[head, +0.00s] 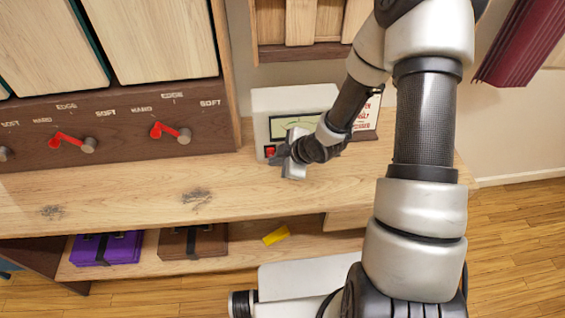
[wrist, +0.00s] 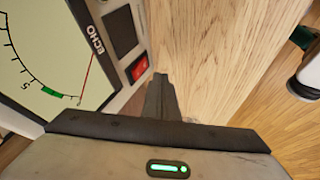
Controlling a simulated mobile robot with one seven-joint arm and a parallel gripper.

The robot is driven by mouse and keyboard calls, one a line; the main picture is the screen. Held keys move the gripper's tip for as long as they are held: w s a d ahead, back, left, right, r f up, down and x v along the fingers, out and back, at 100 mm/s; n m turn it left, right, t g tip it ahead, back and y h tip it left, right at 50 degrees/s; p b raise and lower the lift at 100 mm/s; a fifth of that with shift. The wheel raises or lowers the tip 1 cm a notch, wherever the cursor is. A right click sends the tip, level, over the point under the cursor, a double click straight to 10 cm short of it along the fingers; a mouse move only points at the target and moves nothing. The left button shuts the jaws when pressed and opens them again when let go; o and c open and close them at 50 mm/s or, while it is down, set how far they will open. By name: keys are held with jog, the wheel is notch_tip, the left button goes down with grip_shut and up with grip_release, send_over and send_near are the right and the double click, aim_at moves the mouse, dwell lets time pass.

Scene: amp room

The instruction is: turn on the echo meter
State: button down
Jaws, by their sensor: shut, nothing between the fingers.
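The echo meter (head: 272,101) is a pale box on the wooden bench, with a light dial face; my arm partly covers it in the head view. The wrist view shows its dial (wrist: 38,62), marked ECHO, with a thin red needle and a green band. A red rocker switch (wrist: 138,69) sits on its front beside a dark square panel (wrist: 120,31). It also shows in the head view (head: 269,151). I cannot tell its on or off position. My gripper (wrist: 162,95) is shut and empty, its tip close to the switch; contact is unclear.
Red-handled knobs (head: 170,132) line a dark panel on the left. A sign (head: 367,114) stands right of the meter. The bench top (head: 130,190) is clear in front. A purple case (head: 107,249), a brown case (head: 193,242) and a yellow object (head: 276,235) lie on the lower shelf.

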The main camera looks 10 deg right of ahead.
aim_at(268, 151)
jog(key=shift+w+r, duration=0.15)
jog(key=shift+w, duration=0.5)
jog(key=shift+w+r, duration=0.15)
jog(key=shift+w, duration=0.5)
jog(key=shift+w+r, duration=0.1)
jog(key=shift+w, duration=0.2)
jog(key=shift+r, duration=0.1)
jog(key=shift+r+p, duration=0.7)
jog(key=shift+p, duration=0.05)
jog(key=shift+s, duration=0.1)
